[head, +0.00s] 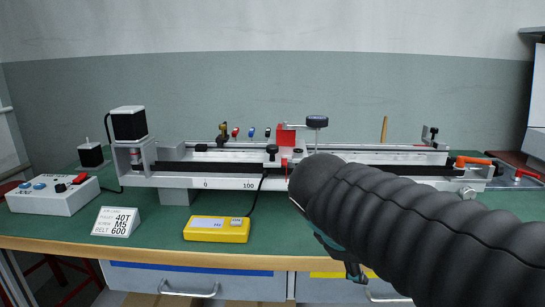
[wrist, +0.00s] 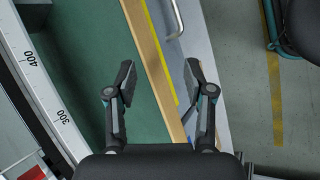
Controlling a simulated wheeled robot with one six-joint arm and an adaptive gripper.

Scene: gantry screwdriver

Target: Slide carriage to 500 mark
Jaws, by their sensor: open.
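The carriage, with a red block (head: 286,135) and a red pointer (head: 284,163), sits on the gantry rail in the head view. Its pointer stands right of the 100 mark. The scale (head: 225,184) shows 0 and 100 there; my arm covers the part further right. In the wrist view the scale strip (wrist: 45,90) shows 300 and 400 at the left; the 500 mark is not visible. My gripper (wrist: 160,82) is open and empty, over the bench's front edge and apart from the rail. In the head view my arm hides most of it.
A yellow box (head: 216,230), a white sign (head: 117,221) and a control box (head: 50,195) stand on the green bench (head: 160,233). A motor (head: 129,123) stands at the rail's left end, an orange lever (head: 473,161) near its right. Drawer handles (head: 188,291) project below the bench edge.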

